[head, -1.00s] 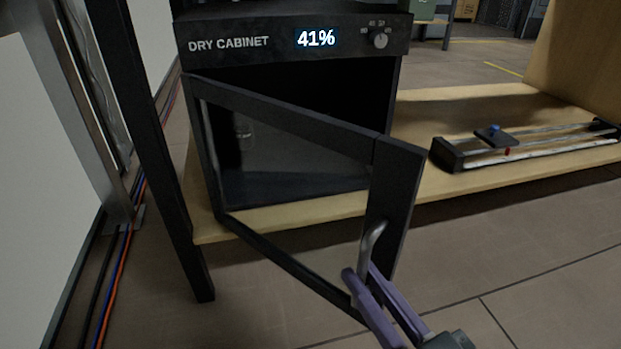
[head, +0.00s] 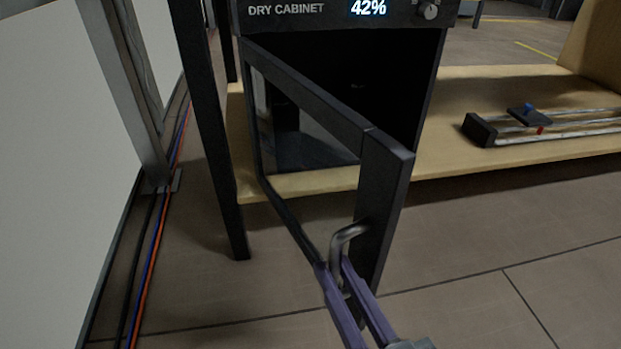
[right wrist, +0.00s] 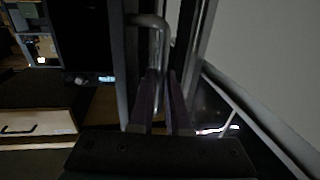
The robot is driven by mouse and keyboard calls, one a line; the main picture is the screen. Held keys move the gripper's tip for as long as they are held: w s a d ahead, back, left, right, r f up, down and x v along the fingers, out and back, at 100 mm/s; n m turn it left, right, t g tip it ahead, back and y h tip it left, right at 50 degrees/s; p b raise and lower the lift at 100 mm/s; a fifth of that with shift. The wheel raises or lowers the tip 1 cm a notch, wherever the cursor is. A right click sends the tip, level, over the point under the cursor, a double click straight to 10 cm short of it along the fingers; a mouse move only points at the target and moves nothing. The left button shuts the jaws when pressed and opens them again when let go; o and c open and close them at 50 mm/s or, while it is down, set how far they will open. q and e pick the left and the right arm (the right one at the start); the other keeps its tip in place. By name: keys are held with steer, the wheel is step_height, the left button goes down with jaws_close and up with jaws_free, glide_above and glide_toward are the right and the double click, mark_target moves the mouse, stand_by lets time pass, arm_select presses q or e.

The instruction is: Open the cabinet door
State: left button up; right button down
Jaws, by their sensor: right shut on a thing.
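The dry cabinet (head: 330,18) is black, with a display reading 42%. Its glass-paned, black-framed door (head: 300,92) is hinged on the left and stands well open, swung out toward me. A curved metal handle (head: 346,238) sits on the door's free edge. My right gripper (head: 336,272), with purple fingers, is shut on the handle near its lower end. In the right wrist view, the handle (right wrist: 161,35) runs down between the gripper's fingers (right wrist: 160,85). The cabinet's inside is dark. My left gripper is not in view.
The cabinet stands on a wooden shelf (head: 450,160). A rail slider (head: 540,125) lies on it to the right. A dark post (head: 212,130) stands left of the door. Coloured cables (head: 160,240) run along the floor by the white wall panel. Floor in front is clear.

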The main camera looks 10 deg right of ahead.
steer(key=shift+f, duration=0.2)
steer(key=c, duration=1.2)
jaws_free()
steer(key=shift+c, duration=0.2)
steer(key=o, duration=0.3)
steer(key=shift+w+a+r, duration=0.1)
steer(key=shift+w+r, duration=0.05)
steer(key=shift+w, duration=0.1)
steer(key=shift+o, duration=0.2)
steer(key=shift+s, duration=0.1)
steer(key=s+d+p, duration=0.1)
steer(key=s+p, duration=0.1)
steer(key=s, duration=0.7)
steer(key=shift+s+d+p, duration=0.4)
steer(key=shift+c, duration=0.2)
